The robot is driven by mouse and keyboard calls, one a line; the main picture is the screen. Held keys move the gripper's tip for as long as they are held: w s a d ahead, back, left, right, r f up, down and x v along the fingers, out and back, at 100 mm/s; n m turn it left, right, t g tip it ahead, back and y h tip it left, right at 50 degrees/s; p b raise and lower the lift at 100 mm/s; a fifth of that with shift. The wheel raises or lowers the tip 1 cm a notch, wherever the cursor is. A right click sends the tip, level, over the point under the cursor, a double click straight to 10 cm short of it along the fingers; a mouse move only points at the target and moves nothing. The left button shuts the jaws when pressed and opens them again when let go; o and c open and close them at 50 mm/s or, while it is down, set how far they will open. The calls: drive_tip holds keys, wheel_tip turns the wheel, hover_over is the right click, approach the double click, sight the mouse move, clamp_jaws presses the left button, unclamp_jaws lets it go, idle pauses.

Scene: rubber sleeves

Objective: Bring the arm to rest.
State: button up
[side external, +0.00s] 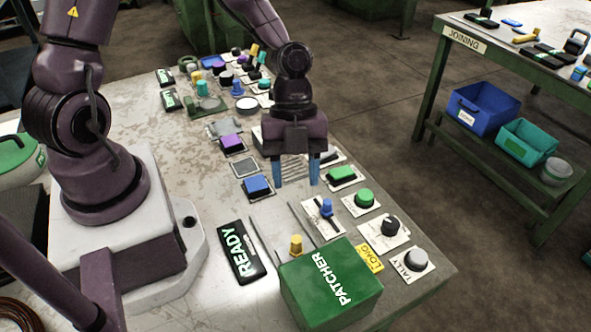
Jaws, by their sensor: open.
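My gripper (296,181) hangs from the arm over the right part of the work bench (160,130), pointing down. Its two blue fingers are apart, and I see nothing between them. The fingertips appear low over the bench, between a blue block (257,185) on a plate to the left and a green block (341,173) on a plate to the right. I cannot tell the exact height of the fingertips. Part of the bench behind the gripper is hidden.
Knobs and buttons, including a green button (364,198), line the right edge. Several small parts crowd the far end. A green-framed table marked JOINING (464,41) stands apart at right.

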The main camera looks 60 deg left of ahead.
drive_tip(key=s+a+r+n+y, duration=0.4)
drive_tip(key=a+r+n, duration=0.3)
drive_tip(key=n, duration=1)
drive_tip(key=s+r+n+t, duration=0.2)
drive_tip(key=r+t, duration=0.1)
drive_tip(key=r, duration=0.4)
drive_tip(key=s+a+r+n+t, duration=0.1)
drive_tip(key=r+n+t, duration=0.2)
drive_tip(key=r, duration=0.3)
drive_tip(key=shift+s+a+r+n+t, duration=0.2)
drive_tip(key=shift+s+r+n+t, duration=0.15)
drive_tip(key=shift+t, duration=0.35)
